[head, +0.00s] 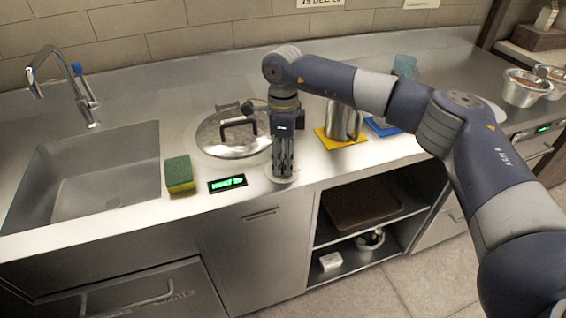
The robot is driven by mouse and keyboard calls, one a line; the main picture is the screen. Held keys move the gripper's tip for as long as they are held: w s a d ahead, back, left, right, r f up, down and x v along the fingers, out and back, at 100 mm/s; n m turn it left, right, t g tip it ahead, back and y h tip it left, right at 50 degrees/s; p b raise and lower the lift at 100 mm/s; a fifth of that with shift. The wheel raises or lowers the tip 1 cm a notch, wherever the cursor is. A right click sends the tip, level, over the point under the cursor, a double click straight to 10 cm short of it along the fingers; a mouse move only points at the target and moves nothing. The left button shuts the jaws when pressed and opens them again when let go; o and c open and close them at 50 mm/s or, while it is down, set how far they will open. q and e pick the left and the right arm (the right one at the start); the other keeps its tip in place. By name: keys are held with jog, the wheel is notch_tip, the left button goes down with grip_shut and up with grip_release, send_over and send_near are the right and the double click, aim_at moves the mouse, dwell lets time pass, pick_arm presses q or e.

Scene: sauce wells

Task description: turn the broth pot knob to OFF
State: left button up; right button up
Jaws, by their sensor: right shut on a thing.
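The broth pot appears to be the round steel lid with a dark handle (232,135), set in the counter. A small display (227,184) with green lit characters sits in front of it; I cannot read them surely. My right gripper (283,174) points straight down at the front edge of the counter, right of the display, over a pale round dial plate (270,172). It is shut on the knob there, which its fingers mostly hide. I cannot see which way the knob points. My left gripper is out of view.
Steel bowls (524,88) stand far right.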

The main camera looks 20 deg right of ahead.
aim_at(283, 161)
jog(key=shift+n+b, duration=0.3)
jog(key=shift+n, duration=0.7)
jog(key=o, duration=1.1)
jog(key=shift+r, duration=0.15)
jog(key=r, duration=1.1)
jog(key=shift+w+d+r, duration=0.1)
jog(key=shift+w+r, duration=0.25)
jog(key=shift+r, duration=0.05)
jog(key=shift+s+f, duration=0.1)
jog(key=shift+f, duration=0.05)
